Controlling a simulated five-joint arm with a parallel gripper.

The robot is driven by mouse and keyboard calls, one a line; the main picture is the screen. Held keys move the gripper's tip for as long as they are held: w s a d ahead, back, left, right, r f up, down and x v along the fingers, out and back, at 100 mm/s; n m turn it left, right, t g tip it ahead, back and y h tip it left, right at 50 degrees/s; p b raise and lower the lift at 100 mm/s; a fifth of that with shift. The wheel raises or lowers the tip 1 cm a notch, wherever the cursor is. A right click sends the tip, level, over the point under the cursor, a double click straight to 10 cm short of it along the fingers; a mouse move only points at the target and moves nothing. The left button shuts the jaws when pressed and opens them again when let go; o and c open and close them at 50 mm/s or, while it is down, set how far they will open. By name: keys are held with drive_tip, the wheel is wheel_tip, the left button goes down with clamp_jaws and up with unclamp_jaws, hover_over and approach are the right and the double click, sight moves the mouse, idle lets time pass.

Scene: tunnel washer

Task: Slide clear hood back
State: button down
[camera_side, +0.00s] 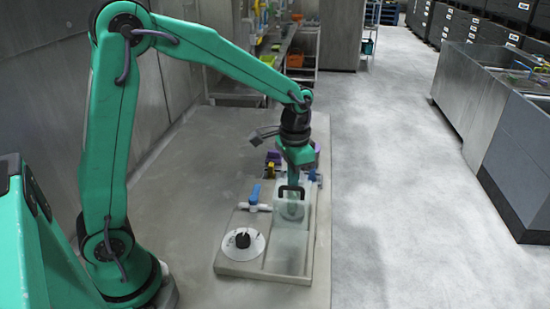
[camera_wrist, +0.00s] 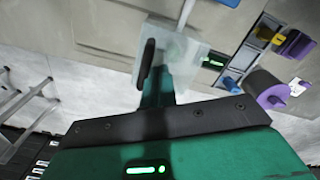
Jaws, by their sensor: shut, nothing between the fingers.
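The clear hood (camera_side: 280,212) is a see-through box on the right part of a beige panel board (camera_side: 238,222) in the side view. A black handle (camera_side: 290,190) stands on it. My gripper (camera_side: 294,200) is shut and empty, pointing down, and its green lower end shows through the hood's clear wall. In the wrist view the hood (camera_wrist: 192,50) is at the upper middle, with the handle (camera_wrist: 147,60) seen edge-on. My gripper (camera_wrist: 160,82) is right beside the handle there. I cannot tell whether the fingers touch the hood or handle.
A white dial with a black knob (camera_side: 242,240) sits at the board's near left. A blue-handled valve (camera_side: 254,195) is left of the hood. Yellow, blue and purple parts (camera_wrist: 293,44) sit at the board's far end. The tabletop (camera_side: 195,190) left of the board is clear.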

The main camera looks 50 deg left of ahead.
drive_tip(key=shift+s+d, duration=0.4)
drive_tip(key=shift+s+d, duration=1.1)
